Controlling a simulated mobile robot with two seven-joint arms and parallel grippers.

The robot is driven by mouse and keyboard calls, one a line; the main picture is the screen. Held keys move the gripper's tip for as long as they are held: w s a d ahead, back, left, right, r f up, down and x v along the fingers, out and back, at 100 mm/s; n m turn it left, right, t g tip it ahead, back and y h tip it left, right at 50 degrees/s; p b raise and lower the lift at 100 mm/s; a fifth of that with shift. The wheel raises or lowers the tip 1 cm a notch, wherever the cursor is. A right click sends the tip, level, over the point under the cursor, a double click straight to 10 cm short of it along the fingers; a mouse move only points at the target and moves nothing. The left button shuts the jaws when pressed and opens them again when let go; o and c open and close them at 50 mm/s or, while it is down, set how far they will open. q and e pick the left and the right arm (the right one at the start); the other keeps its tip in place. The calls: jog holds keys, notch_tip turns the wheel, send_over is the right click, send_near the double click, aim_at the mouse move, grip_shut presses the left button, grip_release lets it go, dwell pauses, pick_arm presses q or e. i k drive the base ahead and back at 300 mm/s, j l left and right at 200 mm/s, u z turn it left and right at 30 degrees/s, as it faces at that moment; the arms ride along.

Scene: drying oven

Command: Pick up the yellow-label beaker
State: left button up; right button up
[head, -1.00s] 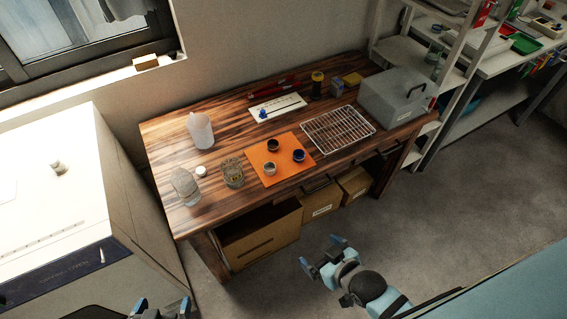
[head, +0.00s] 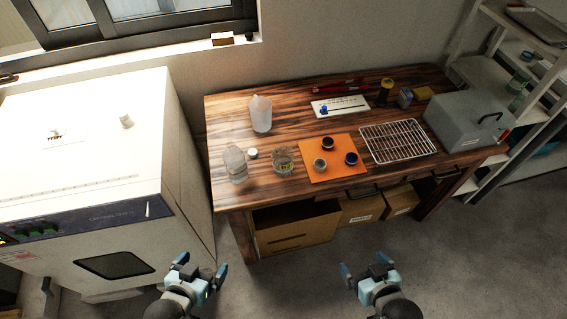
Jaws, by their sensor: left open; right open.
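Two glass vessels stand on the wooden table in the head view. The one with a yellowish tint low on its side, seemingly the yellow-label beaker (head: 283,161), stands just left of the orange mat. A clear glass vessel (head: 236,164) stands further left, near the table's left edge. Label text is too small to read. My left gripper (head: 201,265) is open and empty in front of the table, low and left of the beaker. My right gripper (head: 364,265) is open and empty, low and right of the beaker. Neither touches anything.
An orange mat (head: 316,173) holds three small dark-rimmed pots. A white bottle (head: 261,114), small white cap (head: 252,153), wire rack (head: 398,157) and grey metal box (head: 465,135) share the wooden table (head: 226,188). The drying oven (head: 100,205) stands at left. Cardboard boxes (head: 296,232) sit below.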

aim_at(282, 155)
jog(key=i+l, duration=0.1)
jog(key=l, duration=0.8)
jog(key=i+l, duration=0.15)
jog(key=l, duration=0.3)
jog(key=i+l, duration=0.1)
jog(key=l, duration=0.4)
